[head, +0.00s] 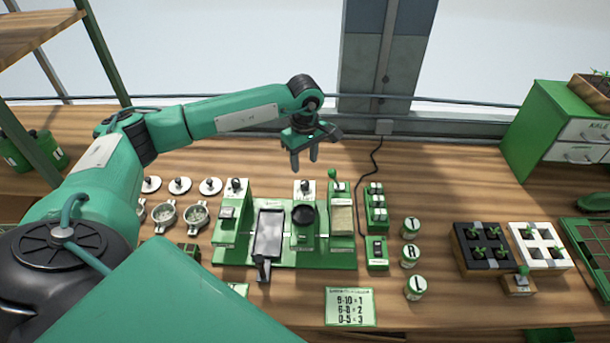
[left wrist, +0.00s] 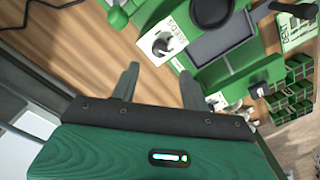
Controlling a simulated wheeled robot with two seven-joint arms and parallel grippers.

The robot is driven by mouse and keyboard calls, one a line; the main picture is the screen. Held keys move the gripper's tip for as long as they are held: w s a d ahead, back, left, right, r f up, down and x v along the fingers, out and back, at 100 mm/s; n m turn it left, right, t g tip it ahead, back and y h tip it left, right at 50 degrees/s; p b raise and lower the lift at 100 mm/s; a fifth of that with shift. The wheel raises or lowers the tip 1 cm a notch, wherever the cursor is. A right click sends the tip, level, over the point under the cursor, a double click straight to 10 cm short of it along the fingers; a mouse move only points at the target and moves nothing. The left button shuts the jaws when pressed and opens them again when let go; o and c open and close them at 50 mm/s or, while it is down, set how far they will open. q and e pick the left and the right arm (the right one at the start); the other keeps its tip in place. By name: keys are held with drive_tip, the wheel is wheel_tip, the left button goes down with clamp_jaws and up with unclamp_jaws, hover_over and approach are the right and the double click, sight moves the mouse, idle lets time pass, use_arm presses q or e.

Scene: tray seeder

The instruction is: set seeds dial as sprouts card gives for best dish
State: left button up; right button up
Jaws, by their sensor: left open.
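The seeds dial (head: 304,187) is a dark knob on a white plate at the back of the green seeder, behind its black round hopper (head: 303,215). In the left wrist view the dial (left wrist: 161,46) carries the label SEEDS. The green-edged card (head: 350,307) at the table's front reads 9-10 = 1, 6-8 = 2, 0-5 = 3; its heading is blurred. Several small round dishes (head: 165,216) stand at the left, some partly hidden by my arm; their contents are too small to count. My left gripper (head: 305,162) is open and empty, above and behind the dial, apart from it.
A second dial (head: 235,186) is at the seeder's left. A dark tray (head: 268,235) lies between them. White lids (head: 180,186) sit behind the dishes. Lettered jars (head: 410,256), a black seedling tray (head: 468,262) and a white one (head: 560,262) stand at the right.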

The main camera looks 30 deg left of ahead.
sight(305, 182)
use_arm(q)
wheel_tip(305, 182, down, 7)
drive_tip(key=p, duration=0.2)
drive_tip(key=shift+f+p, duration=0.15)
drive_tip(key=shift+p, duration=0.15)
drive_tip(key=shift+f, duration=0.55)
drive_tip(key=c, duration=1)
